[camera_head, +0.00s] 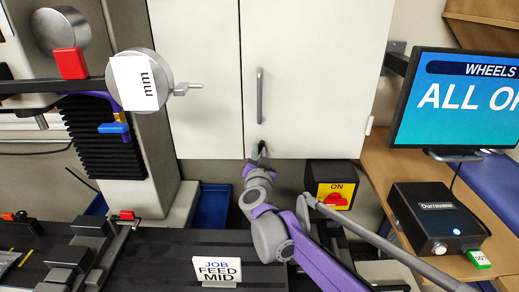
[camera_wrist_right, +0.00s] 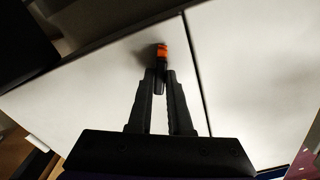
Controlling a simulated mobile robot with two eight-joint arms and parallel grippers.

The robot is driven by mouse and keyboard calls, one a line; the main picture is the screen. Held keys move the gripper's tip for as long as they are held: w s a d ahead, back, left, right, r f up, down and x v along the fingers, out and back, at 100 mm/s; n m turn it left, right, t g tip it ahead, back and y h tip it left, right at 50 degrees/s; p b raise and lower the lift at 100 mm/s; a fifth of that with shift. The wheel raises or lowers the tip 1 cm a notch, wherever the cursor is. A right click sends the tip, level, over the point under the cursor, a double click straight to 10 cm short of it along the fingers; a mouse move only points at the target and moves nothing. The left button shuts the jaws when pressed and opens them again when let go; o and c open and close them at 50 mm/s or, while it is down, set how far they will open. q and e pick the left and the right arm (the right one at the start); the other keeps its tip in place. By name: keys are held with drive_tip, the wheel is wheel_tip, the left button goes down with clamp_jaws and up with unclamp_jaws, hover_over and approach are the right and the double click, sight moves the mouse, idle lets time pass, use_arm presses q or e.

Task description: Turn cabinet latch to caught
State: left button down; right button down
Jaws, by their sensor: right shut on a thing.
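The white cabinet (camera_head: 310,60) has two doors and a grey vertical bar handle (camera_head: 260,95) on the right door. The latch (camera_wrist_right: 162,54) is a small black and orange piece on the cabinet's white face, close to the seam between the doors. My right gripper (camera_head: 260,151) is at the cabinet's lower edge below the handle. In the right wrist view its two black fingers (camera_wrist_right: 161,82) are shut on the dark lower part of the latch. The latch is hidden by the gripper in the head view, and I cannot tell whether it is caught. My left gripper is not in view.
A machine column with round steel parts (camera_head: 140,75) stands at the left. A yellow box with a red switch (camera_head: 333,196) sits below the cabinet. A monitor (camera_head: 455,100) and a black box (camera_head: 435,215) are at the right. A sign (camera_head: 217,269) stands in front.

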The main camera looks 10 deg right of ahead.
drive_tip(key=m, duration=0.2)
drive_tip(key=shift+r+m+p, duration=0.1)
drive_tip(key=shift+m+p, duration=0.2)
drive_tip(key=shift+p, duration=0.05)
drive_tip(key=shift+m, duration=0.7)
drive_tip(key=m+p, duration=0.1)
drive_tip(key=m, duration=0.1)
drive_tip(key=shift+m, duration=1.3)
drive_tip(key=shift+p, duration=0.3)
